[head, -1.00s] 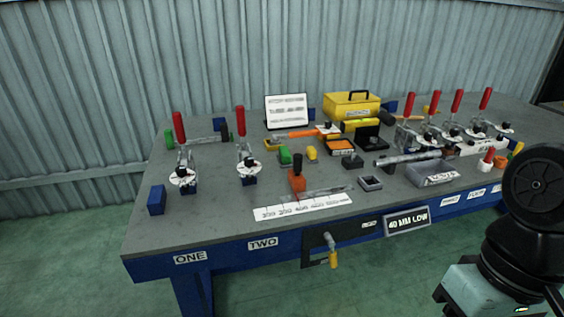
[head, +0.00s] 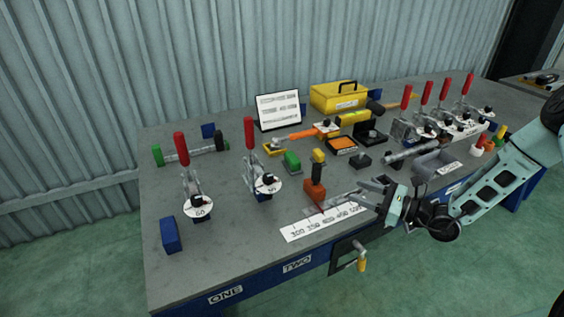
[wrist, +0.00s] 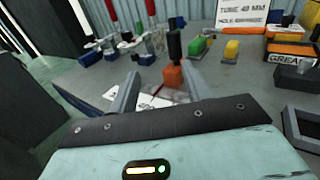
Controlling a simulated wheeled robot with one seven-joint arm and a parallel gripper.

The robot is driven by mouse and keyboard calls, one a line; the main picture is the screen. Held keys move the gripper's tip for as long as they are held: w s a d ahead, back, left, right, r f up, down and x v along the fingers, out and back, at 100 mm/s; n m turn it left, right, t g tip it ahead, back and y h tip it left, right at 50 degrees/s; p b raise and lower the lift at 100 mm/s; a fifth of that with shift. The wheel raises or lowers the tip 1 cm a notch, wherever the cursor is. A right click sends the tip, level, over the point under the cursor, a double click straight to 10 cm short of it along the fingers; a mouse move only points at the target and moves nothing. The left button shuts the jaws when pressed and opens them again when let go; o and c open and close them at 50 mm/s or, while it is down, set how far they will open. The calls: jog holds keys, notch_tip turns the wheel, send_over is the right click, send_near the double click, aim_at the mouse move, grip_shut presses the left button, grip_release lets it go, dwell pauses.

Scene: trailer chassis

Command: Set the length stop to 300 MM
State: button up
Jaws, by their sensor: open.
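The length stop (head: 315,192) is an orange block with an upright black handle. It stands at the back edge of the white number scale (head: 291,234), which runs from 300 at the left to 500 at the right. The stop is right of the 300 end; its exact reading is too small to tell. My gripper (head: 364,191) is open and empty, right of the stop and over the right part of the scale. In the wrist view the stop (wrist: 173,76) shows ahead between the two fingers (wrist: 160,84), apart from them. The scale is partly hidden by my gripper there.
Two red-handled clamps (head: 250,145) (head: 183,160) stand left of the stop. A green block (head: 291,161) and a yellow block (head: 319,156) lie behind it. A crank with a yellow handle (head: 362,264) hangs at the front edge. A grey tray (head: 436,163) stands right.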

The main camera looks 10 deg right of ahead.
jog(key=shift+w+d+f+m+t+h, duration=0.4)
jog(key=shift+w+f+m+t+h, duration=0.15)
jog(key=shift+w+m+t, duration=0.2)
jog(key=p, duration=0.4)
send_over(310, 181)
jog(key=shift+s, duration=0.1)
